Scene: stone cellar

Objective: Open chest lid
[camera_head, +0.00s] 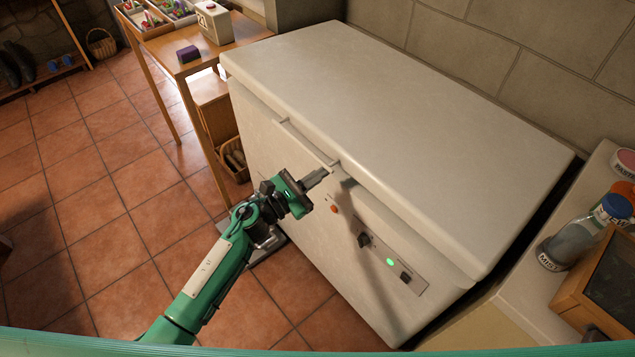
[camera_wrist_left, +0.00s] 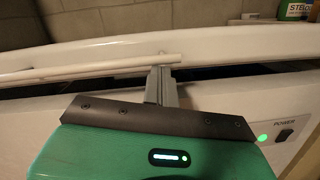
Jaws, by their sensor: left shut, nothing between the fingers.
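A white chest freezer (camera_head: 300,210) stands against the wall, with a broad pale lid (camera_head: 400,110) on top. The lid lies flat or nearly so. A bar handle (camera_head: 306,143) runs along its front edge and also shows in the wrist view (camera_wrist_left: 90,72). My left gripper (camera_head: 320,176) is shut and empty, its fingertips at the handle's right end. In the wrist view its fingers (camera_wrist_left: 160,72) reach up to the bar; I cannot tell whether they touch it. A dark strip shows between lid and body there; how far the lid is raised is unclear. My right gripper is out of view.
A wooden table (camera_head: 165,50) with boxes stands left of the freezer, a basket (camera_head: 233,158) beneath. At the right, a pale counter (camera_head: 535,295) holds a bottle (camera_head: 572,245) and a wooden box (camera_head: 560,300). The stone wall is close behind. Tiled floor (camera_head: 90,200) is open at left.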

